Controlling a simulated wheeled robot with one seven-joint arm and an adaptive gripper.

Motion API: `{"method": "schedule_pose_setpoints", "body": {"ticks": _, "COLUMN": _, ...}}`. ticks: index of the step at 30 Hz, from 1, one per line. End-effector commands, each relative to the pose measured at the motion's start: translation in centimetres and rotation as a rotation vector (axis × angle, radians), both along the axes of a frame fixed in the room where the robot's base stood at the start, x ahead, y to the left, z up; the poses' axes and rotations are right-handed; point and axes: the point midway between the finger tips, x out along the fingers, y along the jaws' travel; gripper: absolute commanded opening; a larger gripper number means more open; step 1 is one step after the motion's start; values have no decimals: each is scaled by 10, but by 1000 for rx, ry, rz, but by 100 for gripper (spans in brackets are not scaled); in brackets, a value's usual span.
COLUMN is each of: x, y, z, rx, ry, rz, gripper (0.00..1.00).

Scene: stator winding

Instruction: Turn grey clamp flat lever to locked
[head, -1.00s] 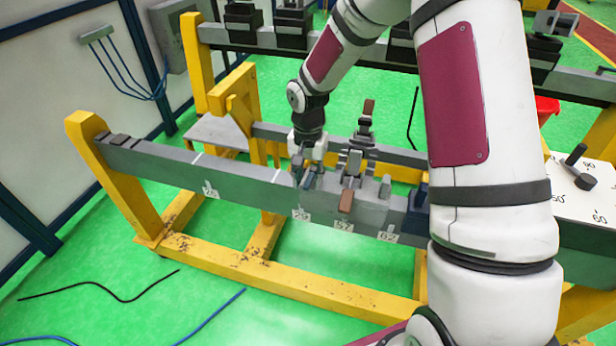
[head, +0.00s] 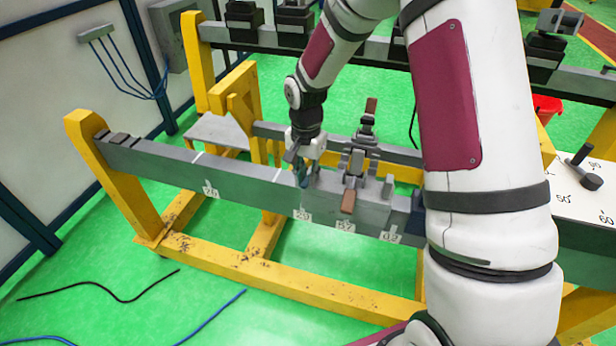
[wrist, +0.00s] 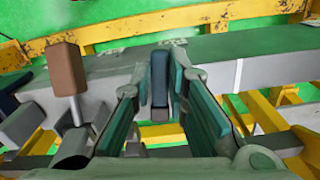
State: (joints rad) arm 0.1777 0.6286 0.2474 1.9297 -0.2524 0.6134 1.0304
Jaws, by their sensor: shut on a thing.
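The flat lever (wrist: 160,78) is a narrow dark blue-grey bar in the wrist view, upright in that picture between my two teal fingers. My gripper (wrist: 160,88) is shut on it, with one finger on each side. In the head view my gripper (head: 303,178) is low at the grey beam, just left of the clamp block. The lever's base and the rest of its clamp are mostly hidden by my fingers and wrist, so I cannot tell its exact angle.
A clamp with brown-tipped handles (head: 348,200) stands close to the right of my gripper; its brown handle (wrist: 67,70) shows at left in the wrist view. A dial panel (head: 590,205) is at right.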

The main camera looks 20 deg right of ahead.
Motion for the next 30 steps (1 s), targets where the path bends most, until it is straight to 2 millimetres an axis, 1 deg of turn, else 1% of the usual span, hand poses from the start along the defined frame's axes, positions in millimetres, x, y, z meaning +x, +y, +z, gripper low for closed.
{"method": "schedule_pose_setpoints", "body": {"ticks": 1, "x": 4, "y": 2, "z": -1, "rx": -1, "ry": -3, "rz": -38, "gripper": 0}}
{"method": "schedule_pose_setpoints", "body": {"ticks": 15, "x": 25, "y": 14, "z": 0, "rx": -1, "ry": -5, "rz": -478, "gripper": 0}}
{"method": "schedule_pose_setpoints", "body": {"ticks": 30, "x": 49, "y": 14, "z": 1, "rx": 0, "ry": -5, "rz": -954, "gripper": 0}}
